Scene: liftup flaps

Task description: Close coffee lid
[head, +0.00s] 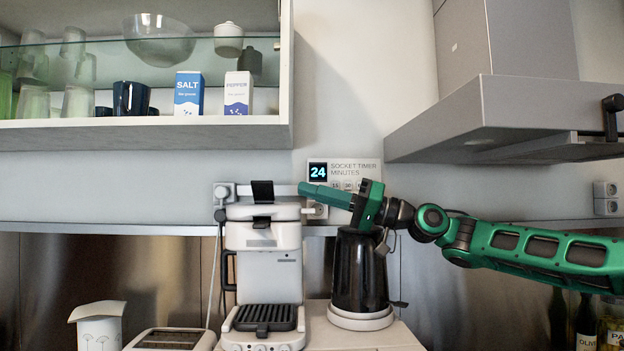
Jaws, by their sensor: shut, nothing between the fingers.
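A white coffee machine (263,265) stands on the counter, with a dark drip grate (265,318) at its front. Its white top (264,211) has a black piece (262,190) standing up from it. A thin pale strip shows behind that piece at the same height; I cannot tell whether it is the lid's edge or how far the lid is open. My green gripper (303,187) points left, shut and empty, with its fingertips just right of the strip, above the machine's right edge. I cannot tell whether it touches.
A black kettle (360,270) on a white base stands right of the machine, under my gripper. A shelf cabinet (150,134) hangs upper left, a range hood (500,115) upper right. A socket timer (343,172) is on the wall behind. A toaster (170,339) stands lower left.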

